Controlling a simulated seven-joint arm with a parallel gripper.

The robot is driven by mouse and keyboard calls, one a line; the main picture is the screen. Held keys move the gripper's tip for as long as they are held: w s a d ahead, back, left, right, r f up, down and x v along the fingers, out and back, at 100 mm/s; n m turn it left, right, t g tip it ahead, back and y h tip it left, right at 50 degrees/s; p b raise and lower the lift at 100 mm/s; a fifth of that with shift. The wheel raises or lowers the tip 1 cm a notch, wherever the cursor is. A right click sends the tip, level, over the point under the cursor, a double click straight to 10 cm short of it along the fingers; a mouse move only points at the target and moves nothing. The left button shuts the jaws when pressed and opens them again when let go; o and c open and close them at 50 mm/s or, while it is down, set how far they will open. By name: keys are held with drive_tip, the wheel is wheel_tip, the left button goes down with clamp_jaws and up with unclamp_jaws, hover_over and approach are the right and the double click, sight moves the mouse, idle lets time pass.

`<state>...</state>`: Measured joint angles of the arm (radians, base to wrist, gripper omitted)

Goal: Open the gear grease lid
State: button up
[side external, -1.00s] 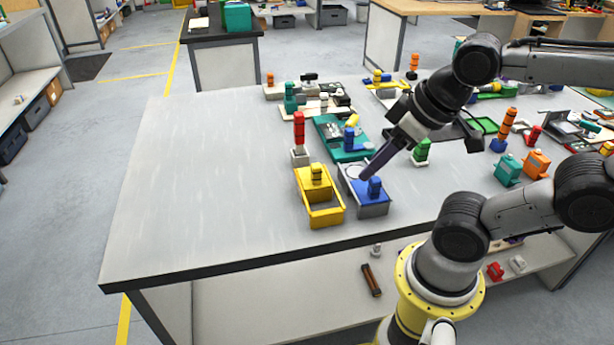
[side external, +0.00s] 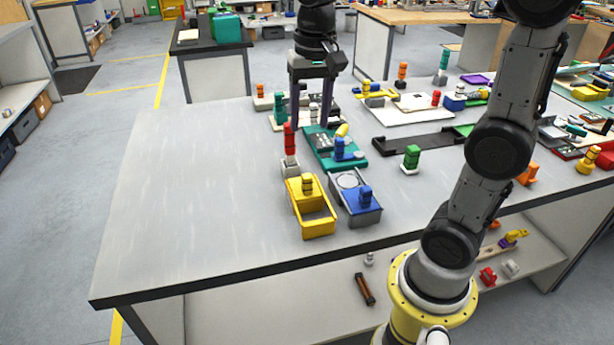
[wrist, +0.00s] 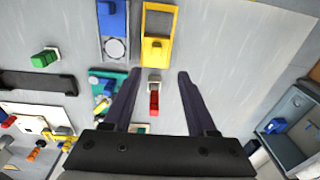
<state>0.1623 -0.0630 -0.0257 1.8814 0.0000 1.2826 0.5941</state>
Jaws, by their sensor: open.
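A yellow box (side external: 318,226) with a yellow knobbed piece (side external: 306,184) stands near the table's front; it also shows in the wrist view (wrist: 157,22). Beside it is a grey box (side external: 366,218) with a blue knobbed piece (side external: 365,196) and a round disc (side external: 348,180). A red upright handle (side external: 289,140) rises from a pale block (side external: 290,168) behind the yellow box. I cannot tell which piece is the gear grease lid. My gripper (side external: 311,122) is open, pointing down, above the area behind these boxes. In the wrist view (wrist: 160,76), the red handle (wrist: 154,103) appears between its fingers, apart from both.
A teal tray (side external: 350,161) with small parts lies beside the red handle. A green knobbed piece (side external: 411,158) stands to the right, near a dark flat tray (side external: 425,141). Several assemblies crowd the back and right. The left of the table (side external: 200,190) is clear.

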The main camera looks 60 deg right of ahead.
sight(307, 176)
drive_tip(key=shift+g, duration=0.4)
drive_tip(key=f, duration=0.5)
drive_tip(key=w+d+f, duration=0.1)
drive_tip(key=f, duration=1)
drive_tip(key=shift+w+d, duration=0.15)
clamp_jaws()
idle(0.6)
